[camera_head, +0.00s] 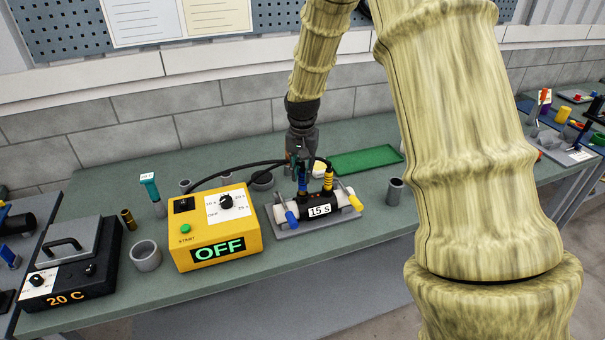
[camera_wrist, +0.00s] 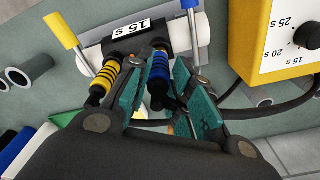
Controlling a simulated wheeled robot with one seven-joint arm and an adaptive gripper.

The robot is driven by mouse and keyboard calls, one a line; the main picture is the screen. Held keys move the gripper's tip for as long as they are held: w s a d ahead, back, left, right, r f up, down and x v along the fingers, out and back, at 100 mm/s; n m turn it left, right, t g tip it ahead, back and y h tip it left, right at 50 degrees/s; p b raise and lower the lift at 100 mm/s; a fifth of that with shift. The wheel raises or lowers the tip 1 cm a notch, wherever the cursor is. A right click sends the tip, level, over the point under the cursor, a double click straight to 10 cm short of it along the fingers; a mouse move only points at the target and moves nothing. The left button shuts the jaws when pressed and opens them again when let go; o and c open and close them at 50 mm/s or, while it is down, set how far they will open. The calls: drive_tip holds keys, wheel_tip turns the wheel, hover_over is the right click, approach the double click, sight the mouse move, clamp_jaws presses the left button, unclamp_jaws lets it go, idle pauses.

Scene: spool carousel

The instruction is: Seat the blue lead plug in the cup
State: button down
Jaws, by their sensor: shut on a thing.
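My gripper (camera_head: 301,160) points down over the black fitting labelled 15 s (camera_head: 319,211). Its teal fingers, clear in the wrist view (camera_wrist: 159,72), are shut on the blue lead plug (camera_wrist: 160,62), one finger on each side. The blue plug (camera_head: 303,183) is roughly upright, with its lower end at the top of the fitting. The cup under it is hidden by the plug, so I cannot tell how deep it sits. The yellow plug (camera_head: 328,179) stands upright on the same fitting beside it; it also shows in the wrist view (camera_wrist: 105,76).
A yellow control box (camera_head: 212,232) reading OFF stands left of the fitting, with black leads arching behind. The fitting rests in a grey clamp base (camera_head: 283,227) with blue and yellow handles. A green tray (camera_head: 365,159) lies behind; a grey cup-shaped holder (camera_head: 395,192) stands right.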

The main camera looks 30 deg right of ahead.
wheel_tip(320, 180, down, 2)
drive_tip(key=shift+f+p, duration=0.1)
drive_tip(key=shift+p, duration=0.4)
drive_tip(key=shift+f, duration=0.1)
drive_tip(key=c, duration=1.3)
unclamp_jaws()
drive_tip(key=shift+r, duration=0.2)
drive_tip(key=r+b, duration=0.1)
drive_tip(key=r, duration=0.3)
drive_tip(key=r+b, duration=0.1)
drive_tip(key=r, duration=0.3)
drive_tip(key=r+b, duration=0.2)
drive_tip(key=r, duration=0.1)
drive_tip(key=shift+s+a+r, duration=0.2)
drive_tip(key=shift+s+r, duration=0.15)
drive_tip(key=shift+r, duration=0.05)
